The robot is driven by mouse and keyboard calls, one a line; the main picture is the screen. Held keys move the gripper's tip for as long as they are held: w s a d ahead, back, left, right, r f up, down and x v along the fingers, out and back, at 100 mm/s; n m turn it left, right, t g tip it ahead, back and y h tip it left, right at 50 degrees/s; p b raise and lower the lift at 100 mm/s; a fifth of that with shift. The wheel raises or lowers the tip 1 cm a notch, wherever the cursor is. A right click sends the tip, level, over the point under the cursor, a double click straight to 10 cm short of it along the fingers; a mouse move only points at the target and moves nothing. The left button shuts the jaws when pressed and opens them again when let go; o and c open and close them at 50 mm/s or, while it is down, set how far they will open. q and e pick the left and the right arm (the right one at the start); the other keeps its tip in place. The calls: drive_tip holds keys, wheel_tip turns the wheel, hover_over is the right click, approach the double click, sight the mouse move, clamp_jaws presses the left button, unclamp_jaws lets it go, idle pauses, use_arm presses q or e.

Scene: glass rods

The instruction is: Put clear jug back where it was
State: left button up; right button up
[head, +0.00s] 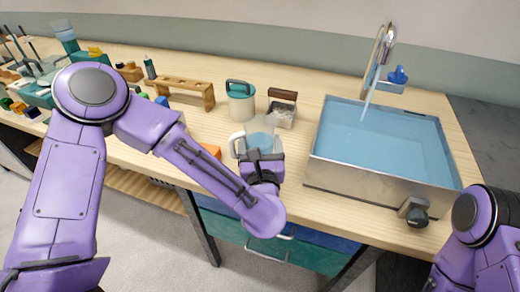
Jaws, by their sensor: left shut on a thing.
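A clear jug (265,124) with a pale handle on its left and bluish contents stands upright near the bench's front edge in the head view. My left gripper (264,156) is shut on the jug from the front, and its arm covers the jug's lower part. I cannot tell whether the jug touches the bench or hangs just above it. My right arm shows at the lower right corner, but its gripper is out of the picture.
A sink (382,142) full of blue water with a tap (384,50) is to the right. Behind the jug are a teal-lidded canister (240,102) and a small box with a brown handle (282,109). A wooden rack (182,91) and clutter lie left.

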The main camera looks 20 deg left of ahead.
use_arm(q)
wheel_tip(320, 180, down, 3)
drive_tip(key=shift+r, duration=0.2)
drive_tip(key=shift+f, duration=0.2)
drive_tip(key=o, duration=1.1)
drive_tip(key=shift+r, duration=0.35)
drive_tip(key=b+v, duration=0.3)
drive_tip(key=v, duration=0.9)
drive_tip(key=shift+f, duration=0.15)
drive_tip(key=shift+s, duration=0.1)
